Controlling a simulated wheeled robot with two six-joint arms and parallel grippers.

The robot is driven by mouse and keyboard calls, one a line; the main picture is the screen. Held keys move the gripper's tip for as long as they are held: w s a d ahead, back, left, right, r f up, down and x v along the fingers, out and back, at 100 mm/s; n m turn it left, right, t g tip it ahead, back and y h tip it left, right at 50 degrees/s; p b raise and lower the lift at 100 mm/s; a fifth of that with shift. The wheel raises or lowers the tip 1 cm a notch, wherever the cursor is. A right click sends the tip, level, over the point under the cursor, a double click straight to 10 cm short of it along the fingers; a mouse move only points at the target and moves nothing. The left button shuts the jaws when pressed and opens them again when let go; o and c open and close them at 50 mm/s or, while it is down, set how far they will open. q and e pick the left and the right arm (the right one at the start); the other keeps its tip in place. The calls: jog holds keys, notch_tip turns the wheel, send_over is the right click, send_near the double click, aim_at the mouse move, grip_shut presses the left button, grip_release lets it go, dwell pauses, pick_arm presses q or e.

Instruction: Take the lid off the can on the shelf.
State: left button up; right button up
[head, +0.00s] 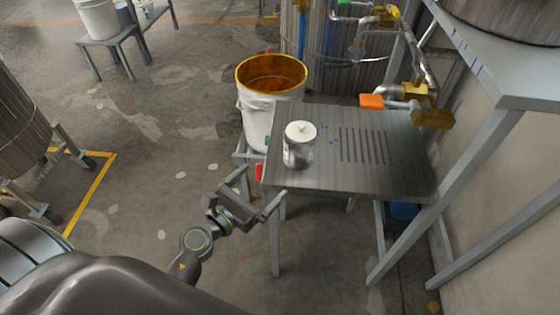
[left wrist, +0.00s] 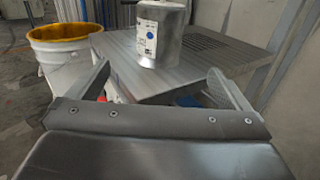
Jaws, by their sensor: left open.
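A silver metal can (head: 299,155) stands upright on the grey metal shelf (head: 400,165), near its left edge. Its white lid (head: 300,131), with a small knob, is on top. My left gripper (head: 262,182) is open and empty, in front and to the left of the can, clear of the shelf edge. In the left wrist view its fingers spread to either side below the can. My right gripper is not in view.
A white bucket with a yellow-orange rim (head: 271,75) stands behind the shelf's left side. A pipe with an orange handle (head: 372,102) reaches the shelf's back right. A grey frame (head: 480,165) rises at right. The shelf's slotted right side is bare.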

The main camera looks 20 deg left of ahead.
aim_at(290, 156)
pick_arm(q)
jog(key=p+x, duration=0.1)
jog(key=x, duration=1.3)
jog(key=shift+w+p, duration=0.2)
jog(key=shift+p, duration=0.1)
jog(key=shift+x, duration=0.8)
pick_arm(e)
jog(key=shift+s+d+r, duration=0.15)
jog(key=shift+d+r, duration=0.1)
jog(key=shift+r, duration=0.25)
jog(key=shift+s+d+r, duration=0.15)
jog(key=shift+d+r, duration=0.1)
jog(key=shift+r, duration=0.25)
